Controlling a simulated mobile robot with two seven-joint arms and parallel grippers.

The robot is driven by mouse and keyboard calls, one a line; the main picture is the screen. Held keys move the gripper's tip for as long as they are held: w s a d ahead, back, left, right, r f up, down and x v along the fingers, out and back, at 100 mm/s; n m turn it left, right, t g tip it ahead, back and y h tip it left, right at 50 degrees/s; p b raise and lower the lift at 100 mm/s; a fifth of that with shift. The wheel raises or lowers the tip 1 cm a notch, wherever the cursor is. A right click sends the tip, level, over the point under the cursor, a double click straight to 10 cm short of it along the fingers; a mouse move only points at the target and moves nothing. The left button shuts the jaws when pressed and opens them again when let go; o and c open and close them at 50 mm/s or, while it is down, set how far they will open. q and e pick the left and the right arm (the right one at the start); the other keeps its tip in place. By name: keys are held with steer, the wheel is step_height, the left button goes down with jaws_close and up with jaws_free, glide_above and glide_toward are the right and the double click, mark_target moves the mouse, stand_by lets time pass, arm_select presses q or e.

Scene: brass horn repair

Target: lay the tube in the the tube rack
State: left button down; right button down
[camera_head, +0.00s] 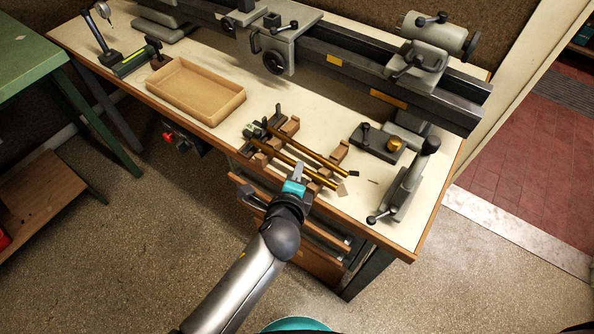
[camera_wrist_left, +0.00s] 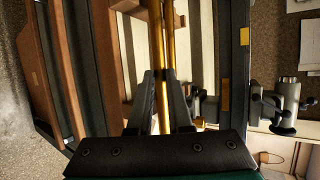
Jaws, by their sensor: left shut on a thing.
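Two brass tubes lie side by side over the wooden tube rack (camera_head: 290,128) at the front of the bench. My left gripper (camera_head: 298,174) reaches in from the front and is shut on the nearer brass tube (camera_head: 322,179). The farther brass tube (camera_head: 312,153) lies behind it, nearly parallel. In the left wrist view, the fingers (camera_wrist_left: 162,98) close around brass tubing (camera_wrist_left: 155,30), with two lengths close together. I cannot tell whether the held tube touches the rack's blocks. My right gripper is out of view.
A tan tray (camera_head: 195,92) stands empty left of the rack. A dark block with a brass knob (camera_head: 376,144) and a grey lever tool (camera_head: 412,180) stand to the right. A long lathe bed (camera_head: 340,58) runs along the back. The bench's front edge is close to my gripper.

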arm_select(q)
steer(key=shift+f, duration=0.4)
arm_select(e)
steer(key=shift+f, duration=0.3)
arm_select(q)
steer(key=c, duration=0.8)
jaws_free()
steer(key=shift+o, duration=0.2)
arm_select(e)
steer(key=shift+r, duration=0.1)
